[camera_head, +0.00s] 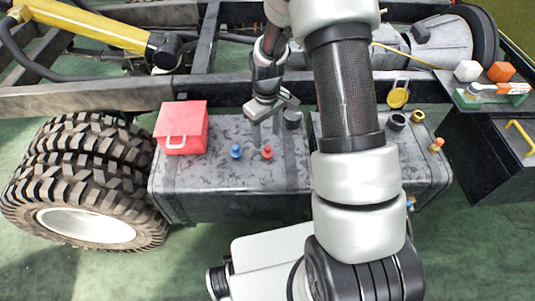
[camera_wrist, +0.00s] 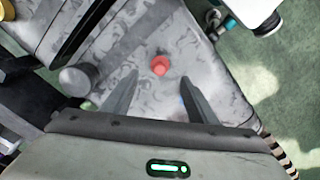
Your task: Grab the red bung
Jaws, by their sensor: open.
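The red bung (camera_head: 267,153) stands on the grey mottled top of the tank, just right of a blue bung (camera_head: 236,152). In the wrist view the red bung (camera_wrist: 160,65) lies ahead of the fingertips, roughly midway between them across the picture. My gripper (camera_head: 265,128) is open and empty, pointing down at the tank top close to the red bung; its fingers also show in the wrist view (camera_wrist: 159,77). No contact with the bung is visible. A trace of blue shows beside the right finger in the wrist view, mostly hidden.
A red box (camera_head: 183,126) with a handle sits on the tank's left end. A dark grey cylinder (camera_head: 292,118) stands right of my gripper. A large tyre (camera_head: 85,180) borders the left.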

